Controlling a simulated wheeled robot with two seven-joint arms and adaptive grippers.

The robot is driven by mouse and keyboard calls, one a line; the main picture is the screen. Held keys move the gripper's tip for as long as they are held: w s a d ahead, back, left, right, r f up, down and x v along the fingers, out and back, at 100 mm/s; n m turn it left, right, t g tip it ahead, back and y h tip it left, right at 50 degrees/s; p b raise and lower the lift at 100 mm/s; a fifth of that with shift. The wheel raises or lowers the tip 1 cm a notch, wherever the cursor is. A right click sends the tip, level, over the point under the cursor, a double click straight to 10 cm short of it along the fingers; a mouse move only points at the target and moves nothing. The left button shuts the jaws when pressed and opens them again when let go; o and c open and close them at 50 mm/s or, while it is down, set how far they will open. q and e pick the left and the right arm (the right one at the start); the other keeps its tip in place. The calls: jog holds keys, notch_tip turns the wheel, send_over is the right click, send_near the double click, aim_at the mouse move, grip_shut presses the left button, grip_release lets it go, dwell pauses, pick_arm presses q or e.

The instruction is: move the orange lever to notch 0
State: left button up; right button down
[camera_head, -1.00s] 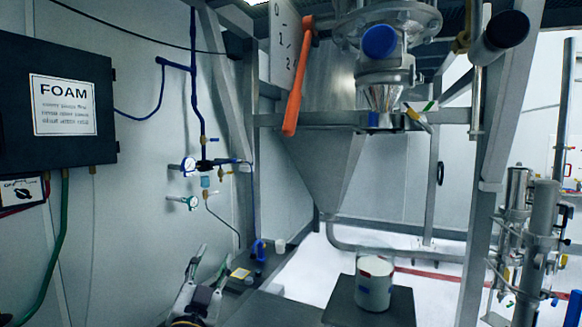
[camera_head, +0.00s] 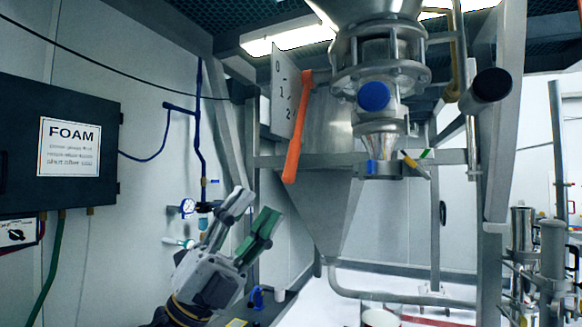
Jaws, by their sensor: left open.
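The orange lever (camera_head: 297,134) hangs from a pivot at its upper end, beside a pale plate (camera_head: 285,92) marked 0, 1 and 2 from top to bottom. Its handle points down and slightly left, below the 2 mark. My left gripper (camera_head: 250,216) is below and left of the lever's lower end, with its fingers apart and pointing up and to the right. It is empty and clear of the lever. My right gripper is not in view.
The steel sifter body with a blue round cap (camera_head: 373,96) stands right of the lever. A dark FOAM box (camera_head: 60,140) is on the left wall, with blue pipes and gauges (camera_head: 187,207) beside it. A steel post (camera_head: 497,150) rises at right. A white container (camera_head: 380,317) is low.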

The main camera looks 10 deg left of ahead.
pick_arm(q)
jog(key=s+d+r+m+g, duration=0.2)
jog(key=s+d+m+g, duration=0.5)
jog(key=m+g, duration=0.45)
jog(key=n+t+y, duration=0.3)
jog(key=t+y, duration=0.9)
jog(key=y, duration=0.4)
send_near(287, 166)
jog(key=v, duration=0.2)
jog(key=shift+s+a, duration=0.1)
jog(key=shift+s, duration=0.1)
jog(key=shift+w, duration=0.1)
jog(key=shift+p+x, duration=2.2)
jog(key=shift+x, duration=4.65)
jog(key=shift+c, duration=0.2)
grip_shut()
